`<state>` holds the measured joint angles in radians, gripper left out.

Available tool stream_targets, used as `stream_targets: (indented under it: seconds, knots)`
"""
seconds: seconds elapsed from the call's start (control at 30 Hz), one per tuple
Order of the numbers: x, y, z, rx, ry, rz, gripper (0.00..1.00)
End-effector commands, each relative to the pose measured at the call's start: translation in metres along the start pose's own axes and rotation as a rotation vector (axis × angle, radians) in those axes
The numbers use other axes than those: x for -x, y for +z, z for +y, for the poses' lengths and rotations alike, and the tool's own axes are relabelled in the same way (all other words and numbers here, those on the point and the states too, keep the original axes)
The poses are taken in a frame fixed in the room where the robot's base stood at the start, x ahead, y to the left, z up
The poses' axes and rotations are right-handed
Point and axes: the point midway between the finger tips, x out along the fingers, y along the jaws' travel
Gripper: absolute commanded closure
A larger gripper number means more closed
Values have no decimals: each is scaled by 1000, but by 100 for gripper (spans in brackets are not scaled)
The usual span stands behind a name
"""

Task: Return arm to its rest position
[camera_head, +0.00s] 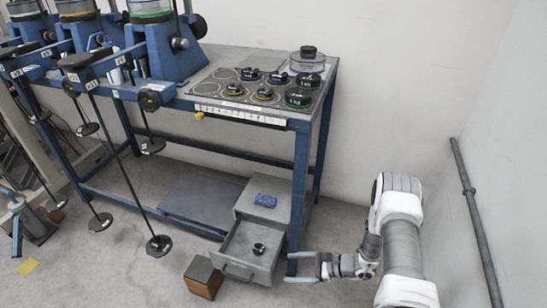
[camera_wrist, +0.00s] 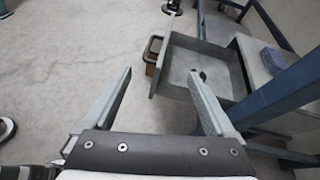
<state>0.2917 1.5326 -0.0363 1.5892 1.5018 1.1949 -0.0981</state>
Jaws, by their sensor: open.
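My arm reaches down at the right of the head view, its white and grey links in front of the wall. My gripper (camera_head: 301,267) is beside the bench's front right leg, to the right of the open drawer (camera_head: 262,265). In the wrist view my gripper (camera_wrist: 163,100) has its two fingers wide apart, with only floor between them. It holds nothing.
The blue bench (camera_head: 310,150) carries several weights and lever frames. The pulled-out drawer, holding a small dark object (camera_head: 259,248), sits below a blue sponge-like block (camera_head: 265,200). A brown box (camera_head: 203,278) stands on the floor. A pipe (camera_head: 474,215) runs along the right wall.

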Motion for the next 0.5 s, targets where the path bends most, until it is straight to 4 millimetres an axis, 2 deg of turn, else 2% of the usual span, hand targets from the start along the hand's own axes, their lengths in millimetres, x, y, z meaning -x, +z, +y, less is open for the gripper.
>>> stream_targets:
  seconds: [0.03, 0.2, 0.5]
  knots:
    - [6, 15, -9, 37, 17, 5, 9]
    - [22, 62, -26, 152, 86, 25, 9]
    - [54, 142, -42, 358, 204, 78, 9]
